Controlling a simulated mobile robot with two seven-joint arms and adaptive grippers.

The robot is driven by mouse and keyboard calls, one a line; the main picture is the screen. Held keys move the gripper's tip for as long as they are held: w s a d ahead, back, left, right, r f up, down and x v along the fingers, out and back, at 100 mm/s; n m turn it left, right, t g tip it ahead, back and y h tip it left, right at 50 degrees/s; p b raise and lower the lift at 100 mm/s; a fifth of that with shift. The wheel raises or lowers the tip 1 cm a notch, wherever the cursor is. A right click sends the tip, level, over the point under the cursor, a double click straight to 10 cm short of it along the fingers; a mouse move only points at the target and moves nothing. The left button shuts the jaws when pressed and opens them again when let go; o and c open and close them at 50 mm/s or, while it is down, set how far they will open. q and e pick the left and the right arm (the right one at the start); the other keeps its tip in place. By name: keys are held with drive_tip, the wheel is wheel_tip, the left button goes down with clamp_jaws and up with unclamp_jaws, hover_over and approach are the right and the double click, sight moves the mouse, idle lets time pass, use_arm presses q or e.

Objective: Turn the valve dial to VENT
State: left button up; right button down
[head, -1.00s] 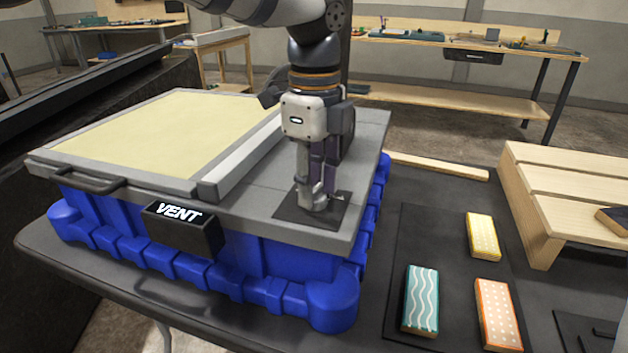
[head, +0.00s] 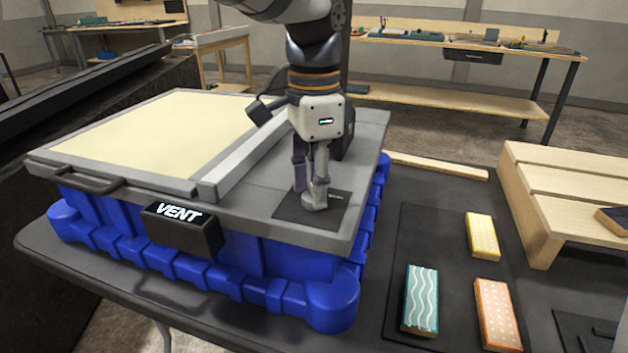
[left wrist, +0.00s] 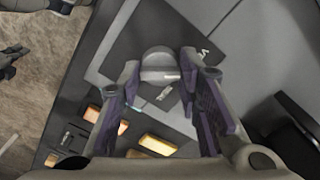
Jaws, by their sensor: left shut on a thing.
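The grey valve dial (head: 315,199) stands on a dark square plate (head: 290,207) on the right part of the console's grey top (head: 262,197). My left gripper (head: 309,183) points down and is shut on the dial. In the left wrist view the dial's rounded knob (left wrist: 160,62) sits between the two fingertips, with a small light mark on it. A black box (head: 190,236) on the console's front shows the lit word VENT (head: 179,213). The plate's marking is too small to read. My right gripper is not in view.
The console has a blue lower body (head: 262,258) and a pale yellow panel (head: 160,130). To its right, teal (head: 421,298), orange (head: 497,313) and yellow (head: 483,236) patterned blocks lie on a dark mat. A slatted wooden stand (head: 560,190) is further right.

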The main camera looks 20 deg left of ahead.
use_arm(q)
drive_tip(key=shift+n, duration=0.6)
drive_tip(key=o, duration=1.1)
drive_tip(key=shift+o, duration=0.2)
wheel_tip(320, 180, up, 12)
